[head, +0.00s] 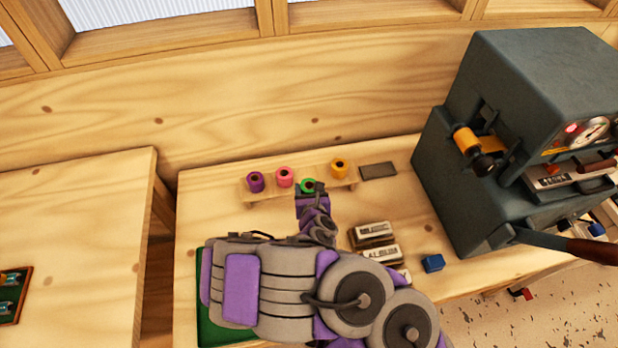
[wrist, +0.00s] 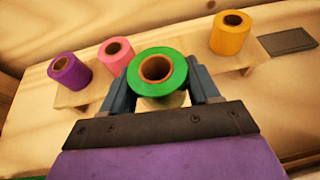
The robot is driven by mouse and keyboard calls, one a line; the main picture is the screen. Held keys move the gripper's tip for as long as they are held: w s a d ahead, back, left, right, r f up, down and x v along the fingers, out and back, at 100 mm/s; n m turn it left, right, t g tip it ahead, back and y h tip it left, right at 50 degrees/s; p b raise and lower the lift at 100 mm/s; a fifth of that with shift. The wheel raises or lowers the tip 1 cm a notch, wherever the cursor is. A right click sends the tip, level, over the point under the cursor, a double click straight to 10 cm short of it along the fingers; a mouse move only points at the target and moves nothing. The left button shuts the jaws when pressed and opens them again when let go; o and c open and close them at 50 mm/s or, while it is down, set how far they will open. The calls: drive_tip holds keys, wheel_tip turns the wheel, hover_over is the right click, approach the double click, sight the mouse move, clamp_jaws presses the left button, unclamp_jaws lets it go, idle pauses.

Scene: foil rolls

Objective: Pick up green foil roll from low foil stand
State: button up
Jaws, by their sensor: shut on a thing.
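The green foil roll (wrist: 178,82) is upright between the two fingers of my gripper (wrist: 162,85) in the wrist view, and my gripper is shut on it. In the head view the green roll (head: 308,186) shows at the tip of my gripper (head: 310,192), partly hidden by it. The low wooden foil stand (head: 262,193) is behind and beside the roll. Whether the roll still touches the stand cannot be told. On the stand are a purple roll (head: 256,182), a pink roll (head: 285,177) and a yellow-orange roll (head: 339,168).
A dark flat plate (head: 378,171) lies right of the stand. Labelled blocks (head: 374,234) and a blue block (head: 432,263) lie right of my arm. A large grey machine (head: 530,130) with a lever stands at the right. A wooden wall rises behind the table.

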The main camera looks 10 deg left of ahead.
drive_tip(key=s+d+r+p, duration=0.1)
drive_tip(key=s+p, duration=0.5)
drive_tip(key=p, duration=0.1)
drive_tip(key=shift+s+d, duration=0.15)
drive_tip(key=shift+s, duration=0.05)
